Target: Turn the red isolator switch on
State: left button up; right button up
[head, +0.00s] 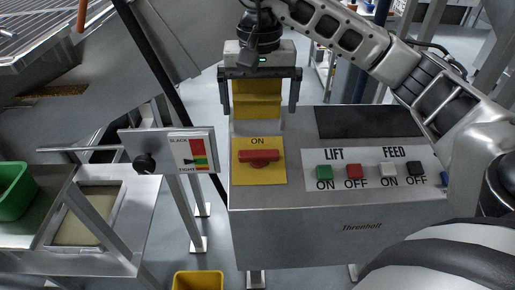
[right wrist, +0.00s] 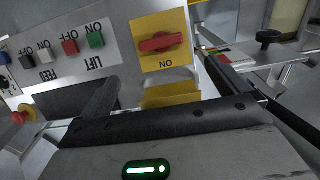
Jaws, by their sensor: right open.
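The red isolator switch (head: 258,158) is a bar-shaped knob on a yellow plate (head: 245,178) marked ON along its far edge. The plate is at the left of the grey control panel (head: 300,190). The bar lies roughly crosswise, left to right. It also shows upside down in the right wrist view (right wrist: 160,43), clear of the fingers. My right gripper (head: 259,108) is open and empty, beyond the far edge of the panel in the picture, apart from the switch. Its two fingers straddle a yellow thing in the head view, with no visible contact. My left gripper is not in view.
LIFT and FEED buttons (head: 356,170) sit right of the switch. A dark plate (head: 368,122) lies behind them. A slack/tight gauge (head: 190,150) with a black knob (head: 144,163) stands left. A yellow block (head: 257,98) shows behind the panel, and a green bin (head: 14,190) at far left.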

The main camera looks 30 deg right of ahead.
aim_at(259, 151)
notch_tip(259, 151, down, 13)
jog(key=shift+r, duration=0.1)
dwell(0.3)
jog(key=c, duration=0.9)
